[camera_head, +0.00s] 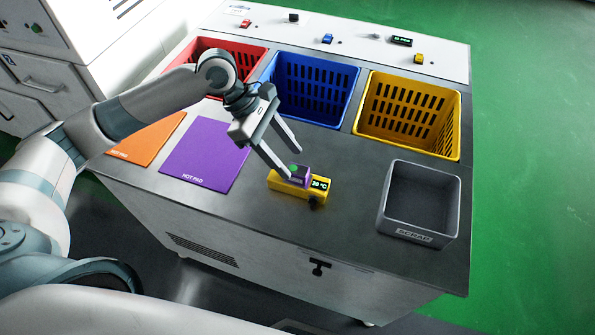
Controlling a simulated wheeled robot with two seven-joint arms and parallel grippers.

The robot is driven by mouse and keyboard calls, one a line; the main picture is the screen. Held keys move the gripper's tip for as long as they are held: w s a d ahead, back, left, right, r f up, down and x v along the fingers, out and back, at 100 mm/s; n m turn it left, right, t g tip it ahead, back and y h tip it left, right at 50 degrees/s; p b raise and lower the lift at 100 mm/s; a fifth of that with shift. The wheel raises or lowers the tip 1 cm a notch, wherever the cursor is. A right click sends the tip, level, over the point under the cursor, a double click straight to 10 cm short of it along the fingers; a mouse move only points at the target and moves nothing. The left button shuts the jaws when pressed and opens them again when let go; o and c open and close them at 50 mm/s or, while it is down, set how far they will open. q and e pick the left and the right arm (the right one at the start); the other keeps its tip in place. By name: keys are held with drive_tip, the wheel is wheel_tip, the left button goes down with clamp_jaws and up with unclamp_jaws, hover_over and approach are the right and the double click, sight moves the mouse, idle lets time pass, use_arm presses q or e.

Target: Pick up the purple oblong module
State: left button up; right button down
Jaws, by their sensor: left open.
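The small purple module (303,173) sits on a yellow device (285,186) near the middle of the bench top. The device has a lit display with green digits on a dark face and a dark knob at its front right corner. My left gripper (293,163) comes in from the upper left and is open, with its two fingers apart. Its fingertips are close to the purple module, one at its left side and one behind it. I cannot tell whether they touch it. The near finger partly hides the module's left side. My right gripper is not in view.
A purple mat (206,154) and an orange mat (147,139) lie left. Red (250,56), blue (337,63) and yellow (440,97) baskets stand behind. A grey scrap bin (381,214) stands right. The bench top (340,235) is clear in front of the device.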

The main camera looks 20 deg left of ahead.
sight(297, 169)
use_arm(q)
drive_tip(key=shift+d+f+p, duration=0.35)
drive_tip(key=shift+f, duration=0.05)
drive_tip(key=p+x, duration=0.1)
drive_tip(key=x, duration=0.2)
drive_tip(key=shift+s, duration=0.1)
drive_tip(key=shift+d+f, duration=0.25)
drive_tip(key=shift+f, duration=0.3)
clamp_jaws()
drive_tip(key=shift+r, duration=0.1)
